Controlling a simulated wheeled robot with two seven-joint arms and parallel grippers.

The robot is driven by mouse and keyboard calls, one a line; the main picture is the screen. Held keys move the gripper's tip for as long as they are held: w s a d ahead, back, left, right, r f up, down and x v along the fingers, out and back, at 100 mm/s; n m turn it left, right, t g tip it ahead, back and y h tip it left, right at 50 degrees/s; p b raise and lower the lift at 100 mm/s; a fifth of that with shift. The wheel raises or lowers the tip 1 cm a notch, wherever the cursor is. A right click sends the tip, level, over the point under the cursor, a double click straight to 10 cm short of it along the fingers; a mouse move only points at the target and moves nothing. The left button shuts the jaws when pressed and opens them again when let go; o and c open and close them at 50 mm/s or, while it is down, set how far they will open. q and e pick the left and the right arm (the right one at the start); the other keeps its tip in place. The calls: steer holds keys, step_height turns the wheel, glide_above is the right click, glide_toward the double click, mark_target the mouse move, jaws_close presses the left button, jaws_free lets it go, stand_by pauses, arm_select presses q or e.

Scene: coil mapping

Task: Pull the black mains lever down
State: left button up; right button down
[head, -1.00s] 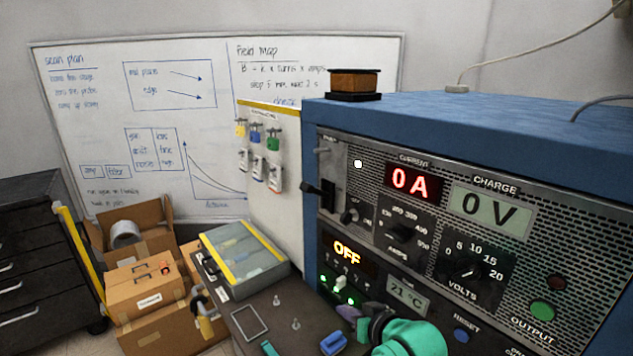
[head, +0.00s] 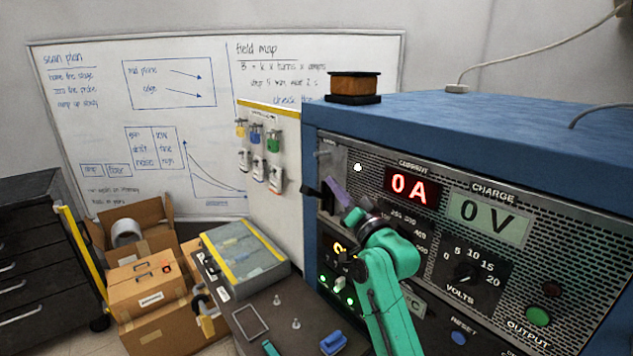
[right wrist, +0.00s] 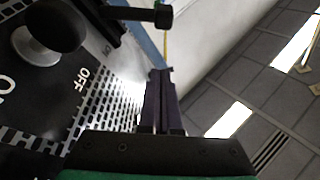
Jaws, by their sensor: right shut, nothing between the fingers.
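The black mains lever (head: 312,192) sticks out to the left from the upper left of the power cabinet's front panel, below a small grey bracket. My right gripper (head: 336,186) is shut and empty, its purple fingers raised just right of the lever in the head view. In the right wrist view the shut fingers (right wrist: 157,95) point up the picture, and a black bar with a round end (right wrist: 150,15), which looks like the lever, lies beyond their tips with a gap. The head view does not settle contact. My left gripper is not in view.
The blue cabinet (head: 480,115) has knobs, buttons and displays reading 0 A and 0 V. A copper coil (head: 354,86) sits on top. A panel with hanging padlocks (head: 257,140) stands left of the lever. The grey case (head: 245,262) lies on the dark bench below.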

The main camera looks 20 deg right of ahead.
steer(key=r+p+x, duration=0.1)
steer(key=p+x, duration=0.2)
steer(key=x, duration=0.3)
steer(key=f, duration=0.1)
steer(key=a+f, duration=0.1)
steer(key=f, duration=0.1)
steer(key=s+a+f+p, duration=0.1)
steer(key=shift+f, duration=0.15)
steer(key=shift+w+f, duration=0.1)
step_height(320, 180, down, 10)
steer(key=a+n+g+y+b, duration=0.1)
steer(key=n+y+b, duration=0.4)
steer(key=n+b, duration=0.8)
steer(key=s+a+b, duration=0.1)
steer(key=b, duration=0.3)
steer(key=shift+b, duration=0.35)
